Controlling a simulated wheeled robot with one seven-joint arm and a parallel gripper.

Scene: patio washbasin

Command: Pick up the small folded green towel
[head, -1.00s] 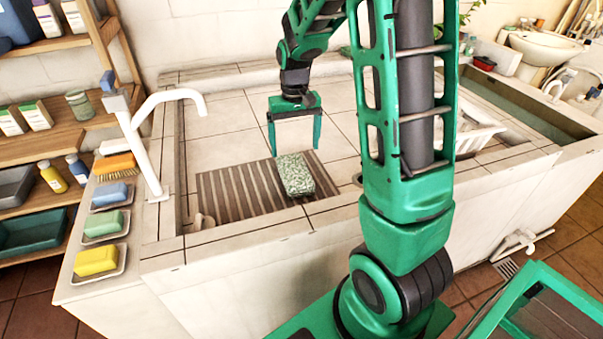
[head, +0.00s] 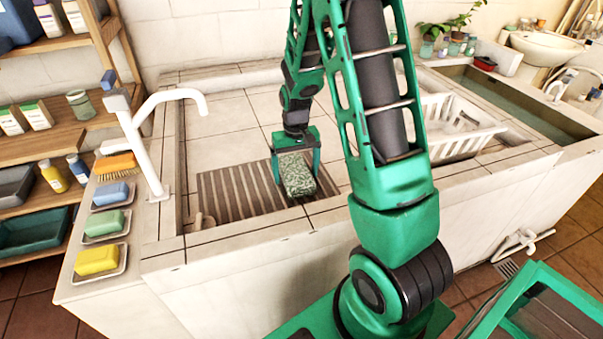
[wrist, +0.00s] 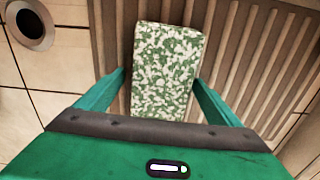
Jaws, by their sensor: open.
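The small folded green towel (head: 297,175) has a mottled green and white pattern. It lies on the right part of the ribbed drain area in the basin. It also shows in the wrist view (wrist: 166,72). My gripper (head: 296,176) is open, pointing down at the towel. In the wrist view my gripper's fingers (wrist: 161,85) stand on either side of the towel's near end, with a small gap on each side. Whether the fingertips reach down to the towel's height is hard to tell.
A white tap (head: 150,140) rises at the basin's left edge. Soap dishes with yellow (head: 97,261), green (head: 104,224) and blue (head: 110,194) bars line the left ledge. A white rack (head: 462,130) stands right, behind my arm. A round drain hole (wrist: 30,25) shows in the wrist view.

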